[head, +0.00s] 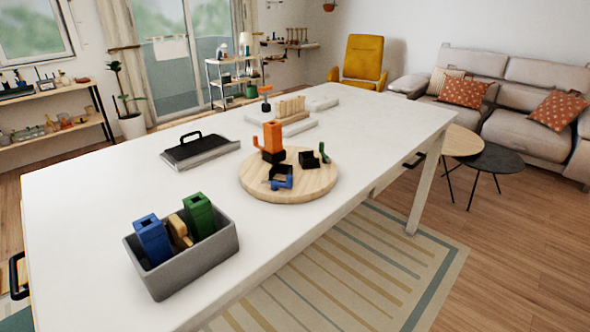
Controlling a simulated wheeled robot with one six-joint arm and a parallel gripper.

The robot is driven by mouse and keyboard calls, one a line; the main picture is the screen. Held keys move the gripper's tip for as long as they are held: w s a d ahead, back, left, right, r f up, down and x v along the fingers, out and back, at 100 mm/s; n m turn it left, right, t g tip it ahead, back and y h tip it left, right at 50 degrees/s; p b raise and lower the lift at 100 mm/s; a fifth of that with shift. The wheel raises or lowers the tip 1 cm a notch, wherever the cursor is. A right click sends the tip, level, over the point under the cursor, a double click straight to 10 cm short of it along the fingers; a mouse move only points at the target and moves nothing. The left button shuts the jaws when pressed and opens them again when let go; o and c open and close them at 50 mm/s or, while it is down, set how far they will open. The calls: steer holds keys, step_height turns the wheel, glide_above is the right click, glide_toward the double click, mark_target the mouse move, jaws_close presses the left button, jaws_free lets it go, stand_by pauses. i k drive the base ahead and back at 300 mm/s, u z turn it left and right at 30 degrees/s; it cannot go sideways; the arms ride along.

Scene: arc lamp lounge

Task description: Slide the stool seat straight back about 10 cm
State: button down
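A round, thick, pale wooden disc (316,188), the thing that best fits the stool seat, lies flat on the white table (85,210) near its right long edge. On the disc stand an orange block-shaped piece (273,137) on a black base, black open pieces (309,160), a blue piece (282,182) and a small green piece (324,153). My gripper does not show in the head view.
A grey bin (200,258) with blue, green and tan pieces stands nearer. A dark tray with a handle (201,149) lies left of the disc. Behind it are white slabs (292,128), a pegged wooden rack (291,109) and an orange-topped stand (265,92). Bare tabletop surrounds the disc.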

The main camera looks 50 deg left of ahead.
mark_target(312, 178)
steer(key=u, duration=0.55)
steer(key=i, duration=0.8)
steer(key=u, duration=1.1)
steer(key=i, duration=0.3)
steer(key=u, duration=0.2)
